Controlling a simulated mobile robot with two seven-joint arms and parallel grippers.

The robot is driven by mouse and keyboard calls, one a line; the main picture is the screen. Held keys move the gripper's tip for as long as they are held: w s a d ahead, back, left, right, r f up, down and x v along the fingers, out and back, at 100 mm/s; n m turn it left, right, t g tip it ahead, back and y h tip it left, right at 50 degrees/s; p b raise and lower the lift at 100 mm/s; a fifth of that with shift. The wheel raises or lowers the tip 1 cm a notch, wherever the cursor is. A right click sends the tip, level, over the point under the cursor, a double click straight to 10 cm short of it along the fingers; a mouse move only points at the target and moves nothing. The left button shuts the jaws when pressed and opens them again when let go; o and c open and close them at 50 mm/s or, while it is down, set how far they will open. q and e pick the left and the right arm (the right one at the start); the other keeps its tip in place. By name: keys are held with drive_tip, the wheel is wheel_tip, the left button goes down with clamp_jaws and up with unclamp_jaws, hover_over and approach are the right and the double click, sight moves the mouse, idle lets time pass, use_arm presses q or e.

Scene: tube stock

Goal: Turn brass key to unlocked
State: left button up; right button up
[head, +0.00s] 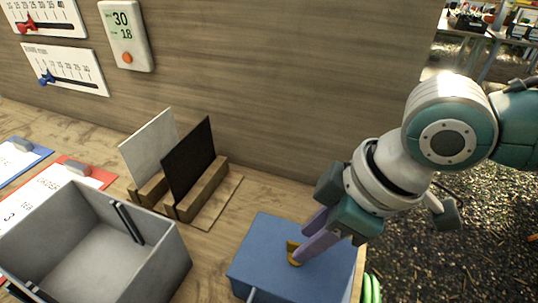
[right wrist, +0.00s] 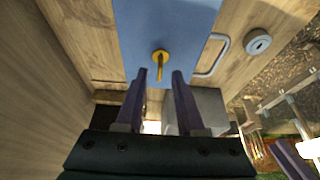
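The brass key (head: 293,252) stands on top of the blue box (head: 262,250). In the right wrist view the key (right wrist: 160,62) shows as a yellow round base with a narrow grip on the blue face (right wrist: 190,18). My right gripper (head: 303,245) is at the key, with its purple fingers reaching down to it. In the right wrist view the right gripper (right wrist: 160,76) is open, its fingertips apart on either side of the key's grip, with gaps visible. A purple piece at the lower right of that view looks like part of my left gripper (right wrist: 290,160); its opening cannot be told.
A grey open bin (head: 168,262) stands left of the blue box. Wooden holders with a white panel (head: 150,142) and a black panel (head: 190,158) stand behind it. A metal handle (right wrist: 213,55) sticks out of the box's side. The wall (head: 300,90) is close behind.

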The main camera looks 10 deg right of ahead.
drive_tip(key=shift+x, duration=1.15)
clamp_jaws()
drive_tip(key=shift+a, duration=0.1)
